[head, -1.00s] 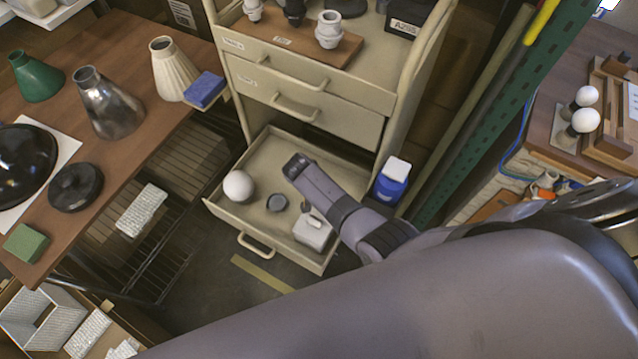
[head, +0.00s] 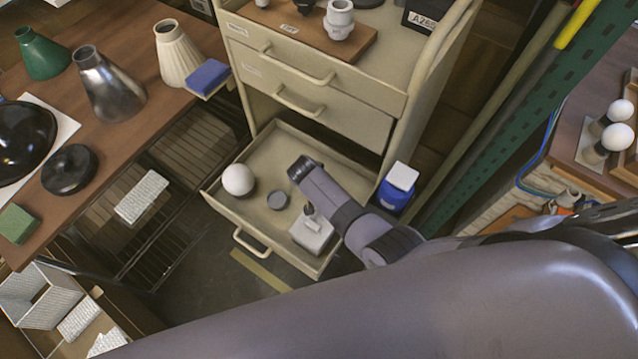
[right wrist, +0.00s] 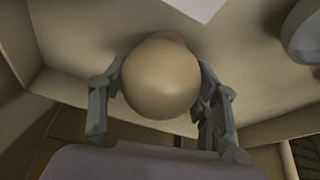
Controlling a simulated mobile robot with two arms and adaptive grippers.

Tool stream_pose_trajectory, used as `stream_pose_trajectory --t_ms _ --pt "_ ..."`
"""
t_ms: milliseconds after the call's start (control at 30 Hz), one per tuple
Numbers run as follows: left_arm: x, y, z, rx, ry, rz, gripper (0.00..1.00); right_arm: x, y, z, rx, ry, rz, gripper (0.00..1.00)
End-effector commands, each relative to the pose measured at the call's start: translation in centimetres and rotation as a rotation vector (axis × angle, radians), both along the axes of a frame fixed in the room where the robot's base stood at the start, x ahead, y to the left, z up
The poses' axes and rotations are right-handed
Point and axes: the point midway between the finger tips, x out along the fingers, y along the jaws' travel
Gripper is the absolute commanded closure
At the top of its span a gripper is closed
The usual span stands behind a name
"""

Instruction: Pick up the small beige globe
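The small beige globe (right wrist: 161,78) is in the right wrist view, low inside the open drawer. My right gripper (right wrist: 162,88) has one finger on each side of it, close to its surface. Whether the fingers press on it is unclear. In the head view my right arm reaches down into the drawer (head: 222,205), and its gripper and the beige globe are hidden behind the arm. My left gripper is not in view.
A blue container with a white lid (head: 398,188) stands right of the drawer. Drawer walls are close around the gripper.

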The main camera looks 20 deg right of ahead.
Motion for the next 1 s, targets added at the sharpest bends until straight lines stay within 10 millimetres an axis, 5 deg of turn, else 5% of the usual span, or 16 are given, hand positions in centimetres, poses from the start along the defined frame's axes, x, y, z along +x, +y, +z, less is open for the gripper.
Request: stream_pose_trajectory --t_ms 300,633,1000 --pt "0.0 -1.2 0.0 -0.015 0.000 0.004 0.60 0.0 0.0 0.0 -0.001 -0.001 0.000 0.68" --pt "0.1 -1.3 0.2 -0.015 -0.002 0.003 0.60 0.1 0.0 0.5 0.000 -0.002 0.000 0.68" --pt "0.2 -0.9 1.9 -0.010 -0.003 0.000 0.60 0.1 0.1 5.9 0.002 -0.004 -0.001 0.69"
